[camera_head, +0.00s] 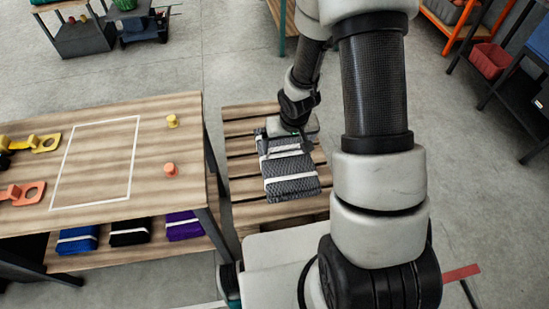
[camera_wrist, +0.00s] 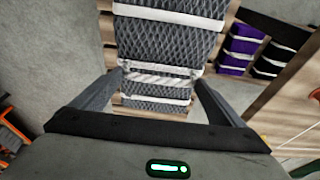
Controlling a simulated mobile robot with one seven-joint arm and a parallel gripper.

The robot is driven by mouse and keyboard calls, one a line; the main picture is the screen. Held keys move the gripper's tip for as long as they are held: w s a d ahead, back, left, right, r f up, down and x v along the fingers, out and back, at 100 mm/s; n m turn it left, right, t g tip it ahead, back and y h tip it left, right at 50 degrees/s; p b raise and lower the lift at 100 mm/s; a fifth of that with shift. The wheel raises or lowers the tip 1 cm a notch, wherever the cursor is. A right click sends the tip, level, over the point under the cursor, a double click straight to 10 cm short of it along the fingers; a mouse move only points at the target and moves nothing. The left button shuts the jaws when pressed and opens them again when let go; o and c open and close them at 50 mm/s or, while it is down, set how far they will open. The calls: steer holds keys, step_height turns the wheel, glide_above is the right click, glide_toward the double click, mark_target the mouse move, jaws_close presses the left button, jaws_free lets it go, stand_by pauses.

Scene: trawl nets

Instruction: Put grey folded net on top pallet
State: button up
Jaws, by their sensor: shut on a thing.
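The grey folded net (camera_head: 291,178) has white bands and is over the slatted wooden pallet (camera_head: 250,186) in the head view. My gripper (camera_head: 285,137) is at the net's far end and shut on it. In the wrist view the net (camera_wrist: 168,45) runs between the two fingers of my gripper (camera_wrist: 158,84), one finger along each side. Pallet slats show around the net in both views. I cannot tell whether the net rests on the slats or hangs just above them.
A wooden table (camera_head: 100,130) with a white outlined rectangle stands left of the pallet. Its lower shelf holds a blue net (camera_head: 78,240), a black net (camera_head: 130,231) and a purple net (camera_head: 184,226). A red bin (camera_head: 490,60) is at the far right. Grey floor lies open behind the pallet.

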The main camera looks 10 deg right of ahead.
mark_target(288, 141)
steer(key=w+f+b, duration=0.1)
steer(key=b, duration=0.1)
steer(key=w+d+f+b, duration=0.1)
steer(key=w+f+b, duration=0.1)
steer(key=b, duration=0.1)
steer(key=w+f+b, duration=0.1)
steer(key=w+b, duration=0.1)
steer(key=b, duration=0.1)
steer(key=shift+w+d+f, duration=0.1)
steer(key=shift+d+f, duration=0.05)
steer(key=shift+d, duration=0.25)
steer(key=shift+w+d+f+b, duration=0.15)
steer(key=shift+w+d+b, duration=0.3)
steer(key=shift+w+b, duration=0.5)
steer(key=shift+c, duration=0.2)
step_height(288, 141, down, 10)
steer(key=b, duration=0.3)
steer(key=shift+s+b, duration=0.15)
steer(key=shift+b, duration=0.2)
